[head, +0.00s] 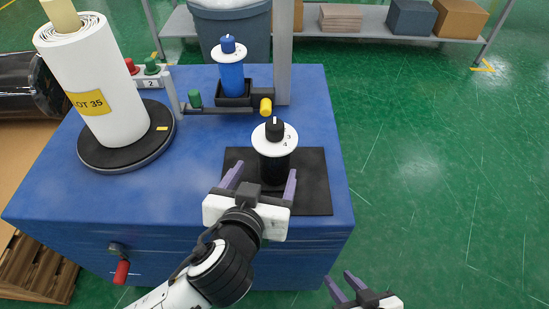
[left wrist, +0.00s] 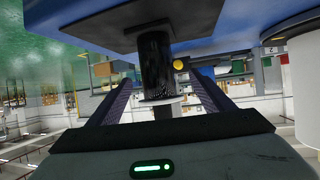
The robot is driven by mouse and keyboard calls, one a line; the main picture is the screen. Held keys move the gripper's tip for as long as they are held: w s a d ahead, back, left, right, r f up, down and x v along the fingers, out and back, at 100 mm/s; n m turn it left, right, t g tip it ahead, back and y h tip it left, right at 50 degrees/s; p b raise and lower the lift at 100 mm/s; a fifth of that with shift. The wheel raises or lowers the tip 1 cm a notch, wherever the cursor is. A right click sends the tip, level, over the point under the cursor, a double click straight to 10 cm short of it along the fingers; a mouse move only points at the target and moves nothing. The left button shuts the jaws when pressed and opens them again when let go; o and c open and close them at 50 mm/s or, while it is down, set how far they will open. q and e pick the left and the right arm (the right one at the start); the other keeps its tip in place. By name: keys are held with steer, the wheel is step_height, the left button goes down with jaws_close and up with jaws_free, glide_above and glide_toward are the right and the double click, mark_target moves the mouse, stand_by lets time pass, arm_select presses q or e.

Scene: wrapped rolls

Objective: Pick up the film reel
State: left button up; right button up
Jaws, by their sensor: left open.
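A black film reel (head: 274,165) with a white top disc and black knob stands upright on a black mat (head: 316,190) on the blue cabinet. My left gripper (head: 262,178) is open, with its purple fingers on either side of the reel. In the left wrist view the dark reel (left wrist: 155,65) stands between the spread fingers, with gaps visible beside it. A second film reel, blue (head: 232,78), stands in a black holder behind. My right gripper (head: 337,281) is low at the front right, fingers apart and empty, off the cabinet.
A large white roll (head: 108,100) with a yellow label stands on a round black turntable (head: 125,152) at the left. A bar with green and yellow knobs (head: 266,106) and a grey post (head: 283,55) lie behind the reel. The floor at right is clear.

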arm_select(q)
steer(key=x, duration=0.8)
steer(key=shift+w+d+f, duration=0.2)
steer(key=shift+d+f, duration=0.1)
steer(key=shift+d, duration=0.1)
steer(key=c, duration=1.6)
steer(key=shift+r, duration=0.25)
